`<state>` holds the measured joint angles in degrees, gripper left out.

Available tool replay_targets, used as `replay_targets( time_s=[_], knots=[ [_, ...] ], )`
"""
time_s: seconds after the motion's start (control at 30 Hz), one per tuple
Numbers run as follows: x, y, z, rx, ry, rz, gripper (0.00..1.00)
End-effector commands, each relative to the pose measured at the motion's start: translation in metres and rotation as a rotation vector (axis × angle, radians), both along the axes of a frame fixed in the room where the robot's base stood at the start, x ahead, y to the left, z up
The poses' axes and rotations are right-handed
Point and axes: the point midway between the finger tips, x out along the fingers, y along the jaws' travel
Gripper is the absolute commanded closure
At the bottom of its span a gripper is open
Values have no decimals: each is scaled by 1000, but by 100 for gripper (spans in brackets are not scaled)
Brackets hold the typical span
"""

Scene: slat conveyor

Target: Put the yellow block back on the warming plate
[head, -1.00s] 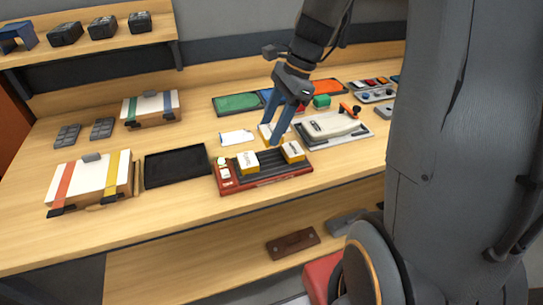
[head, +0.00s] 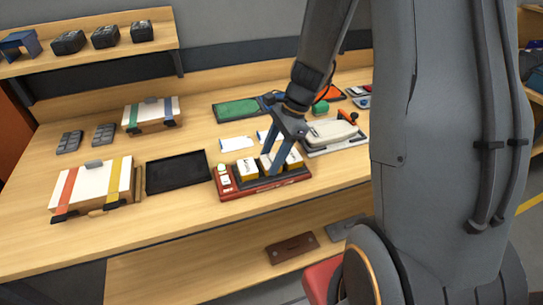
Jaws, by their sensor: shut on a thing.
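The warming plate (head: 270,185) is a red-based unit with a dark top in the middle of the bench. My gripper (head: 273,169) points down over its middle, shut on a yellow block (head: 265,162) with a white top. That block is at the plate's surface, between two similar yellow-and-white blocks, one on the left (head: 248,169) and one on the right (head: 294,159). The fingers partly hide the held block, and I cannot tell whether its underside touches the plate.
A black tray (head: 177,171) lies left of the plate, with a striped white case (head: 92,189) beyond it. White cards (head: 236,143) lie behind the plate. A pale device on a board (head: 331,135) stands to the right. Bare bench lies in front.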

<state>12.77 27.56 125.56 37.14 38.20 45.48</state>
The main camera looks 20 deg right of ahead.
Motion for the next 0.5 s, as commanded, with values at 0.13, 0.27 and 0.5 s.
replay_targets(
  time_s=[0.13,0.27,0.5],
  knots=[
    [0,0,-3,0,0,0,42],
    [0,0,-2,0,0,0,32],
    [0,0,-1,0,0,0,32]
  ],
)
